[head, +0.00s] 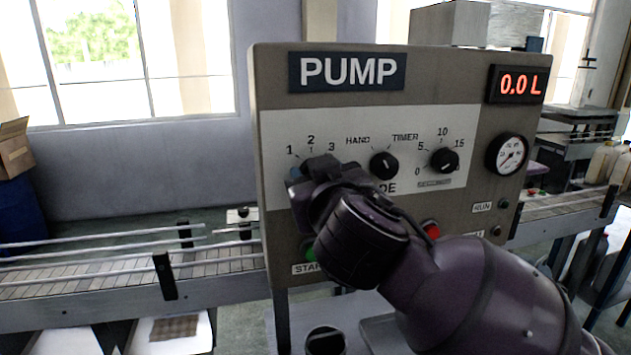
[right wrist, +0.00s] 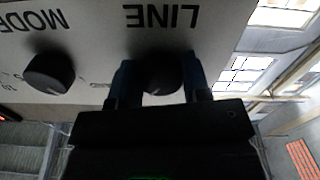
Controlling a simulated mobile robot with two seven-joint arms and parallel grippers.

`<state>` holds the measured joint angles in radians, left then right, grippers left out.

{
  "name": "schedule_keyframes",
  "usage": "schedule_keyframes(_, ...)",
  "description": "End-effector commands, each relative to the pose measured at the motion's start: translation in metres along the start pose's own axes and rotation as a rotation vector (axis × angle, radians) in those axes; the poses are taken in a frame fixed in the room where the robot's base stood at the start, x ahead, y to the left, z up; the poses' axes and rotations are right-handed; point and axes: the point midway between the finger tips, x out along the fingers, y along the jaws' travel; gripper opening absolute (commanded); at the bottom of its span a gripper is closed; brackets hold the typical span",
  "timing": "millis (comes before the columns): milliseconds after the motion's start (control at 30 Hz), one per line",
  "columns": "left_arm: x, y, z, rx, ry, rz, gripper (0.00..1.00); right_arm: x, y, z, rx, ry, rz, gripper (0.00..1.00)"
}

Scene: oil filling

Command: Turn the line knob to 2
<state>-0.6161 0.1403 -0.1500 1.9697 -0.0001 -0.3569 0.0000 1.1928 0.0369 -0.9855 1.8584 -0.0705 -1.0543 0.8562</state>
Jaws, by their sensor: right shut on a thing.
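The line knob (right wrist: 163,72) is a black round knob on the grey pump panel (head: 385,67). In the right wrist view it sits under the upside-down LINE label (right wrist: 160,17). My right gripper (head: 303,178) is shut on it, with one dark blue finger on each side. In the head view my gripper hides the knob; the marks 1, 2 and 3 (head: 311,140) show above it. My left gripper is not in view.
The mode knob (head: 384,166) is to the right of my gripper, then the 0-to-15 knob (head: 445,160) and a gauge (head: 507,153). A display (head: 519,84) reads 0.0 L. A green button (head: 311,252) and red button (head: 431,229) are lower down. A conveyor (head: 90,282) runs behind.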

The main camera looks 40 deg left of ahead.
Motion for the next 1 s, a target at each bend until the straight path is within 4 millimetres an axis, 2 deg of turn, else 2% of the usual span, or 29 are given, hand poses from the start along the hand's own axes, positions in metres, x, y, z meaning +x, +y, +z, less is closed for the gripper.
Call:
schedule_keyframes(600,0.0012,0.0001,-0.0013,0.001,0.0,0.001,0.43,0.0001,0.0016,0.0002,-0.467,-0.002,0.0,0.2)
schedule_keyframes(1000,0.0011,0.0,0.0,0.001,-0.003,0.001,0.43,0.0001,0.002,0.0003,-0.587,-0.002,0.0,0.2)
